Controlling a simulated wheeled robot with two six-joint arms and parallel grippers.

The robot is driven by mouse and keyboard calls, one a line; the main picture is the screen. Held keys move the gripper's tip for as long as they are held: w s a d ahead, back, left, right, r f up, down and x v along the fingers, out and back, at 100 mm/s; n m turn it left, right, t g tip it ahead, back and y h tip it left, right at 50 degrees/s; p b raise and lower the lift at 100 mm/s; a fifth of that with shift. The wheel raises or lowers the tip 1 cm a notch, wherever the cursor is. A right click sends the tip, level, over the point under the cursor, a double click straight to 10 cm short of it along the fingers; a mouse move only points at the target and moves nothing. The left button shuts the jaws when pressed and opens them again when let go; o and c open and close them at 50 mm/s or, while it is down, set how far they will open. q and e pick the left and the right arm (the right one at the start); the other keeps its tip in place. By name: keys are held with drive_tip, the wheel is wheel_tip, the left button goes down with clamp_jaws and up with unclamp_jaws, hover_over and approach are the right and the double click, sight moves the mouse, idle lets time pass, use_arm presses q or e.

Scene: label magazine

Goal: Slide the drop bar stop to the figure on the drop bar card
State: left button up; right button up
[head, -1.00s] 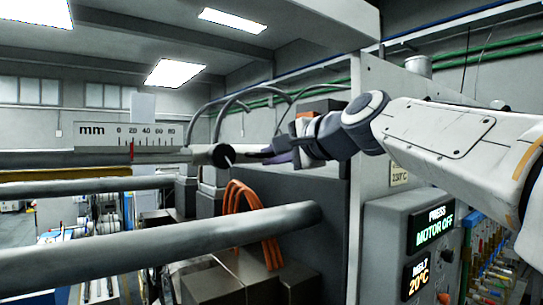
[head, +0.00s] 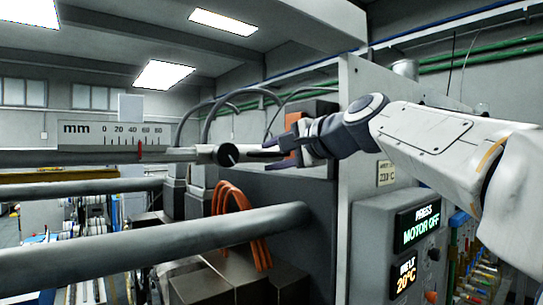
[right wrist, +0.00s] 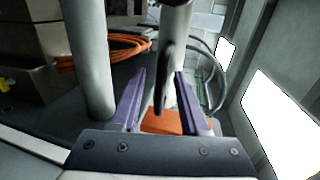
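The drop bar stop has a round dark knob (head: 228,155) on a pale horizontal bar (head: 183,154), in the middle of the head view. A white mm scale plate (head: 85,131) is left of it. My right gripper (head: 277,152) is open just right of the knob. In the right wrist view its purple fingers stand apart on either side of the dark knob (right wrist: 163,80), with gaps visible. My left gripper is not in view.
Two thick grey bars (head: 150,245) cross below. Orange hoses (head: 238,215) and dark boxes (head: 205,285) lie behind them. A control box (head: 395,225) reading "PRESS MOTOR OFF" and "MELT 20°C" is at the right, below my right arm.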

drive_tip(key=b+v, duration=0.4)
drive_tip(key=v, duration=0.6)
drive_tip(key=shift+s, duration=0.25)
drive_tip(key=s+a+f+n+g+h+b, duration=0.1)
drive_tip(key=s+a+f+n+g, duration=0.15)
drive_tip(key=f, duration=0.85)
drive_tip(key=s+a+f+n+g+h+b, duration=0.1)
drive_tip(key=s+a+f+n+g, duration=0.15)
drive_tip(key=f, duration=0.75)
drive_tip(key=s+a+f+n+g+h+b, duration=0.1)
drive_tip(key=a+f+n+g+b, duration=0.2)
drive_tip(key=f, duration=0.8)
drive_tip(key=s+d+f+n+g+h, duration=0.1)
drive_tip(key=s+f+n, duration=0.2)
drive_tip(key=s+f, duration=0.3)
drive_tip(key=s+d+f+n+g+h, duration=0.2)
drive_tip(key=s+f, duration=0.5)
drive_tip(key=f, duration=0.4)
drive_tip(key=s+d+f+n+g+h+b, duration=0.1)
drive_tip(key=s+f+n+h, duration=0.1)
drive_tip(key=s+f+n, duration=0.3)
wheel_tip(320, 180, down, 4)
drive_tip(key=shift+s+d+r+g, duration=0.2)
drive_tip(key=shift+s+d+g, duration=0.1)
drive_tip(key=shift+s, duration=0.45)
